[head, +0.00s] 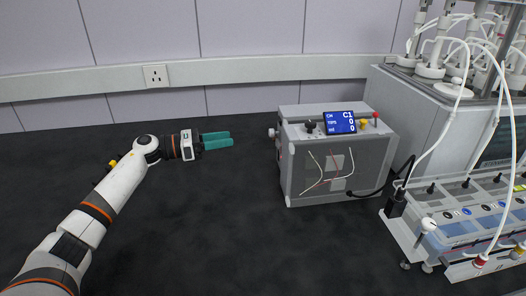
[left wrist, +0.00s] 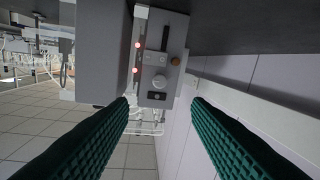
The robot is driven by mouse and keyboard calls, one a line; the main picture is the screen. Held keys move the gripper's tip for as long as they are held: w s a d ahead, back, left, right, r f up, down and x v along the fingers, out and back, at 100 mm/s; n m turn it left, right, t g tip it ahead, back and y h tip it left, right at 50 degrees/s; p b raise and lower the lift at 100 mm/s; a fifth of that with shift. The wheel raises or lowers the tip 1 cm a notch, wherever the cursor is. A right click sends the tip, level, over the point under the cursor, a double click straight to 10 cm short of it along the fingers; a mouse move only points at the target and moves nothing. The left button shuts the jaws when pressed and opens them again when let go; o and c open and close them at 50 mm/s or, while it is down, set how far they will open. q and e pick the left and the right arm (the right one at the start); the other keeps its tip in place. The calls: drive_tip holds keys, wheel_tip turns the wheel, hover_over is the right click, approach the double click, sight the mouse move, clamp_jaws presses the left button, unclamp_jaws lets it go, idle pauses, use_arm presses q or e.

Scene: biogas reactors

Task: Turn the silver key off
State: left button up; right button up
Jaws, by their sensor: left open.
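A grey control box (head: 300,180) with a small blue display stands on the dark table, right of my left gripper. The box's left side panel shows in the left wrist view (left wrist: 155,62). A silver, key-like knob (left wrist: 158,82) is on that panel, but its exact turn position is too small to tell. In the head view, a small round silver fitting (head: 271,132) sticks out from the box's left side. My left gripper (head: 231,138) has teal fingers, is open and empty, and points at that side with a clear gap. My right gripper is out of view.
The display (head: 340,122) sits on top of the box among a black knob and coloured buttons. A large reactor unit (head: 425,115) with white hoses stands at right. A wall socket (head: 155,76) is behind. The dark table (head: 190,220) is clear around my left arm.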

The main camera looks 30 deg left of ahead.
sight(274, 133)
use_arm(q)
drive_tip(key=p+x, duration=0.2)
drive_tip(key=x, duration=1)
drive_tip(key=shift+f, duration=0.15)
drive_tip(key=shift+s, duration=0.1)
clamp_jaws()
